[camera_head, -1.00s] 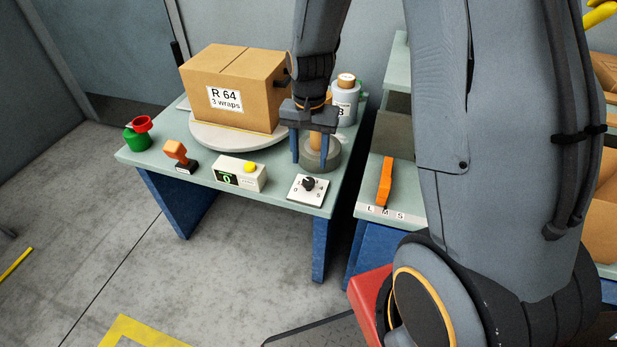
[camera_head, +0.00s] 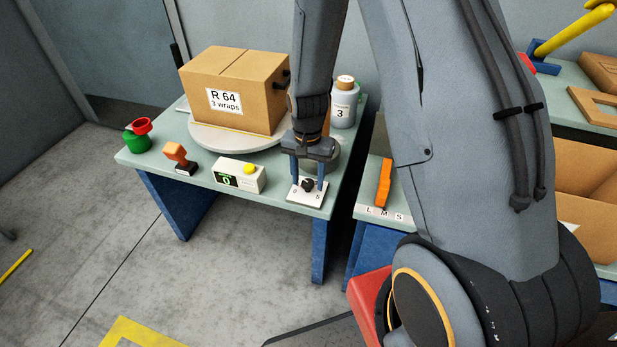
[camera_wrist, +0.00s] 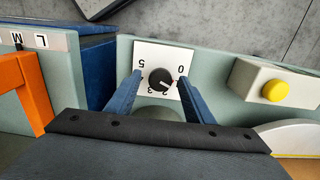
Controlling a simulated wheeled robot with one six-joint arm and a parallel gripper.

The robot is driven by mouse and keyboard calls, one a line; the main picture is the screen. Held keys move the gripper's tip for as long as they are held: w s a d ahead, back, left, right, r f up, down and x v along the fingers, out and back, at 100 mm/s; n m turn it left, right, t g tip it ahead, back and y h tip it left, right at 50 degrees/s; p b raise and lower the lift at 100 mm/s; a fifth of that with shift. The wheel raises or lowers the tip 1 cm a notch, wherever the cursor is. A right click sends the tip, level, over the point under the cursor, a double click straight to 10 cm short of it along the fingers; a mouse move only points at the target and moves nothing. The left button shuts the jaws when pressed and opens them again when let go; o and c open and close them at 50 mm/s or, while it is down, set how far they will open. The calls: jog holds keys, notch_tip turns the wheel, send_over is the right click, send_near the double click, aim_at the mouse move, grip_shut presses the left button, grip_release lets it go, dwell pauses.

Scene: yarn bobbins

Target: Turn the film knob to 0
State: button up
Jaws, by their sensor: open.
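The film knob (camera_head: 308,185) is a round black dial on a white numbered plate (camera_head: 297,195) at the front right corner of the green table. In the wrist view the knob (camera_wrist: 161,80) has a white pointer mark that seems to aim down and right, away from the 0 at upper right; the exact number is hard to read. My gripper (camera_head: 308,181) is open above the plate, pointing down. In the wrist view its blue fingers (camera_wrist: 160,76) stand on either side of the knob, with visible gaps.
A control box with a yellow button (camera_head: 249,169) stands left of the plate. A box marked R 64 (camera_head: 237,90) sits on a round turntable (camera_head: 210,136) behind. A stamp (camera_head: 180,157) is further left.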

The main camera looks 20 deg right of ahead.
jog(key=c, duration=1)
jog(key=shift+c, duration=0.2)
jog(key=n+p, duration=0.1)
jog(key=n, duration=0.3)
jog(key=shift+r+p, duration=0.1)
jog(key=shift+p, duration=0.25)
jog(key=shift+n+p, duration=0.55)
jog(key=shift+n, duration=1.85)
jog(key=o, duration=1)
